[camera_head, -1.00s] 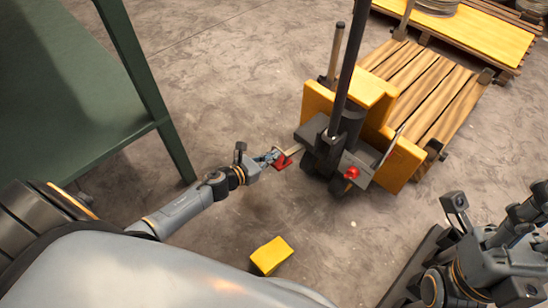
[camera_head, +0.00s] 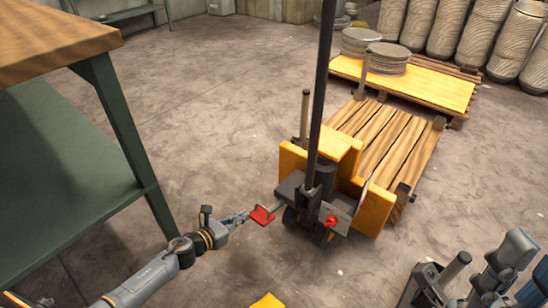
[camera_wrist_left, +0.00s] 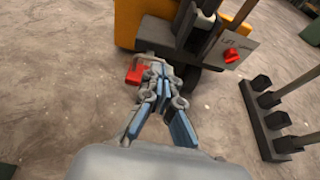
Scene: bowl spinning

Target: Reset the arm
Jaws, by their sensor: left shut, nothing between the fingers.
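My left gripper (camera_head: 243,217) reaches in from the lower left and is shut with nothing in it. Its fingertips are close beside the red foot pedal (camera_head: 262,216) at the near side of the yellow pallet jack (camera_head: 374,207). The left wrist view shows the blue-grey fingers (camera_wrist_left: 160,72) together, with the red pedal (camera_wrist_left: 133,74) just to their left. I cannot tell whether they touch it. Grey parts of my right arm show at the lower right of the head view, but no fingers of it can be made out.
A green-legged workbench (camera_head: 122,125) stands close to my left arm. A wooden pallet (camera_head: 390,135) sits on the jack, with a yellow-topped pallet (camera_head: 425,88) behind. A yellow block (camera_head: 267,301) lies on the floor near me. The floor between bench and jack is clear.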

